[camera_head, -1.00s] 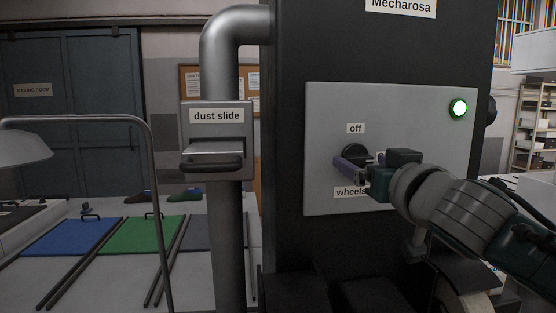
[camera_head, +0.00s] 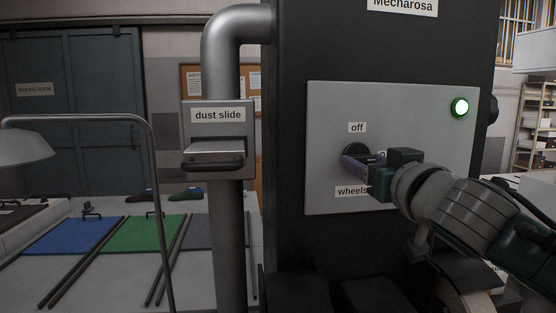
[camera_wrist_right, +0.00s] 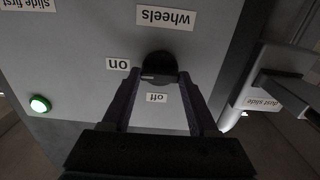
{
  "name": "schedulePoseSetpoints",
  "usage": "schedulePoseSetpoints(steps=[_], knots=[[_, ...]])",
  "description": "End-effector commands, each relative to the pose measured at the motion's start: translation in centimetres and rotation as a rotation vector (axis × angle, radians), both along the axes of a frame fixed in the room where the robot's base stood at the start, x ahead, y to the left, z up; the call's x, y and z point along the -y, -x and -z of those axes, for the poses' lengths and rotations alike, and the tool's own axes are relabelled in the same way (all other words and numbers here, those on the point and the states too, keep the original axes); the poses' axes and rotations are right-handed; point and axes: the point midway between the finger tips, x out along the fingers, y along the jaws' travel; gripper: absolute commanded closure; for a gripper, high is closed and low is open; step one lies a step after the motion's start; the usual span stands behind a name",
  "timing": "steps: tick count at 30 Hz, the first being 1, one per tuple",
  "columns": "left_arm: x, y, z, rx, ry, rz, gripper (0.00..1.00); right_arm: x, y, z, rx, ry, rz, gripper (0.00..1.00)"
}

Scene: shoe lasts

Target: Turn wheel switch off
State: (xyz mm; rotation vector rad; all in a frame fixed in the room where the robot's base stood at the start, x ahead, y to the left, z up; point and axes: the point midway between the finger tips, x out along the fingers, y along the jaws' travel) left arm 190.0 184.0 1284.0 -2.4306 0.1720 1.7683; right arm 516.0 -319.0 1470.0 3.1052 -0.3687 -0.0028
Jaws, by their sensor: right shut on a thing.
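The wheel switch (camera_wrist_right: 160,66) is a round black knob on a grey panel (camera_head: 425,110). The label "off" (camera_head: 357,127) is above it and "wheels" (camera_head: 351,191) below it in the head view. The upside-down right wrist view also shows an "on" label (camera_wrist_right: 118,65). My right gripper (camera_head: 364,165) has its purple fingers on either side of the knob's grip and is shut on it. The fingers hide part of the knob in the head view. A light (camera_head: 460,107) on the panel glows green. My left gripper is not in view.
A dust slide box (camera_head: 218,115) with a black handle sits on a thick metal pipe (camera_head: 228,245) left of the panel. Blue (camera_head: 70,236) and green (camera_head: 141,236) boards lie on a table at the left, near a lamp arm (camera_head: 157,190).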

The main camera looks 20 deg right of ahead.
Motion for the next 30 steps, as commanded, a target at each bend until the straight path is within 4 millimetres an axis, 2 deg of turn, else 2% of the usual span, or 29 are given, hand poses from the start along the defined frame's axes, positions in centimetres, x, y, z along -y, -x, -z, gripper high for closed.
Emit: schedulePoseSetpoints(steps=[11,30], knots=[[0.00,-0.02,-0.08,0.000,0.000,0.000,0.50,0.01,-0.02,-0.07,-0.046,0.196,0.000,0.96],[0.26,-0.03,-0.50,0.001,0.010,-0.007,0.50,0.00,-0.03,-0.15,-0.187,0.785,0.000,0.96]])
